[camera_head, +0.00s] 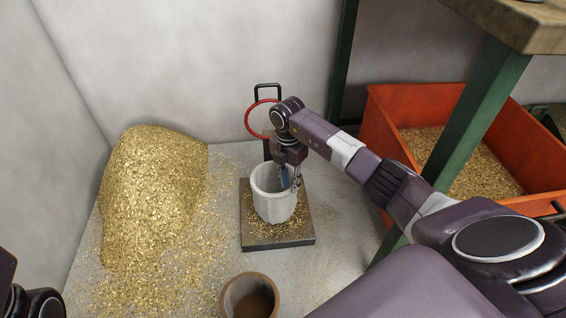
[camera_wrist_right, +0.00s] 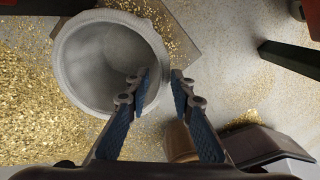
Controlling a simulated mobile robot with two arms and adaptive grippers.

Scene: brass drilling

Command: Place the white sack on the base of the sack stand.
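The white sack (camera_head: 273,200) stands upright and open-mouthed on the dark square base (camera_head: 292,238) of the sack stand. The stand's red ring (camera_head: 247,122) is behind and above the sack. My right gripper (camera_head: 290,185) is at the sack's right rim, pointing down. In the wrist view the sack (camera_wrist_right: 75,60) looks empty. My right gripper's fingers (camera_wrist_right: 161,80) are apart there, one over the sack's mouth and the other outside its rim. Whether either finger touches the wall is unclear. Only a part of my left arm shows at the lower left; its gripper is out of sight.
A heap of brass chips (camera_head: 150,190) lies left of the stand, with chips scattered on the floor and base. A brown pot (camera_head: 250,296) stands in front. An orange bin (camera_head: 385,135) with chips is at right, behind a green table leg (camera_head: 470,125).

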